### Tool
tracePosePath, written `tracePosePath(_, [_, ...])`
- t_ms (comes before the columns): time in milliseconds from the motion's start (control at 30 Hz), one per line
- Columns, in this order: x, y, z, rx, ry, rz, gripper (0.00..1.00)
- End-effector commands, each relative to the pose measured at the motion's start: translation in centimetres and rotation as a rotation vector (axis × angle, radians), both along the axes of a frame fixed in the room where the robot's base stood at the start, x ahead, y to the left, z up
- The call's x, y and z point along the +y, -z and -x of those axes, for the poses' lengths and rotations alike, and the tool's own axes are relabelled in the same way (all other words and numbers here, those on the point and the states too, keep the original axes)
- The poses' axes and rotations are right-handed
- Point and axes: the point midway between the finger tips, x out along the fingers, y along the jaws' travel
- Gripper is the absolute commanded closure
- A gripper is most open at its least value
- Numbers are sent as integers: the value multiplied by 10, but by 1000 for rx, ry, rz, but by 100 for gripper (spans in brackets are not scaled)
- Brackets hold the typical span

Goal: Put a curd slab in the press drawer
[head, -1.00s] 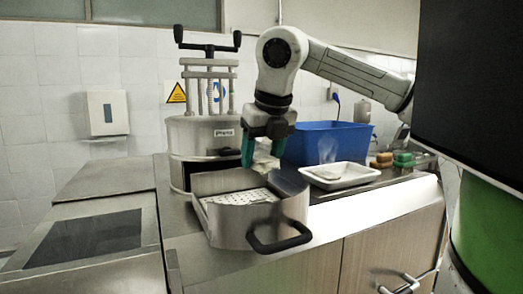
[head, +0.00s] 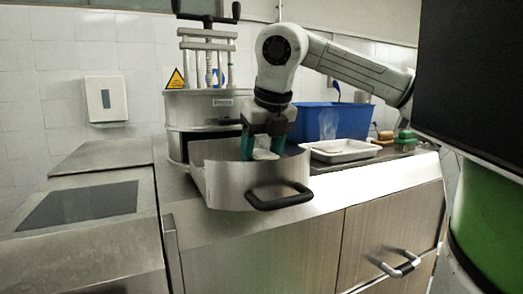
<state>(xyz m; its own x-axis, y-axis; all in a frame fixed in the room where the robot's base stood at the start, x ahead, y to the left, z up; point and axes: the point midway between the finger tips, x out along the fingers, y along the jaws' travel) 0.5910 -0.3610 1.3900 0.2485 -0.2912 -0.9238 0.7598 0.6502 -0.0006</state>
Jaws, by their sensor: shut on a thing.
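My gripper (head: 263,148), with teal fingers pointing down, is shut on a pale curd slab (head: 264,155). The slab is over or just inside the opening of the press drawer (head: 235,187). The drawer's near wall hides its floor, so I cannot tell whether the slab touches it. The drawer is a steel, curved box with a black handle (head: 279,196), pulled out from the round steel press (head: 198,107). The press has a black crossbar on top.
A blue bin (head: 336,116) stands behind the tray. A green and tan brush-like item (head: 405,141) is at the counter's right. Bare steel counter (head: 110,158) lies left of the press. A cabinet with a bar handle (head: 402,267) is below.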

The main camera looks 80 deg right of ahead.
Motion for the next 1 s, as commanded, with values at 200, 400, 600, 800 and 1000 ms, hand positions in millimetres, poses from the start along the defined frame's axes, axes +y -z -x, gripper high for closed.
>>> tracePosePath(200, [0, 0, 0, -1, 0, 1, 82])
tracePosePath(400, [0, 0, 0, -1, 0, 1, 82])
tracePosePath(600, [0, 0, 0, 0, 0, 0, 25])
tracePosePath(800, [0, 0, 0, 1, 0, 1, 12])
tracePosePath(1000, [-1, 0, 1, 2, 3, 1, 12])
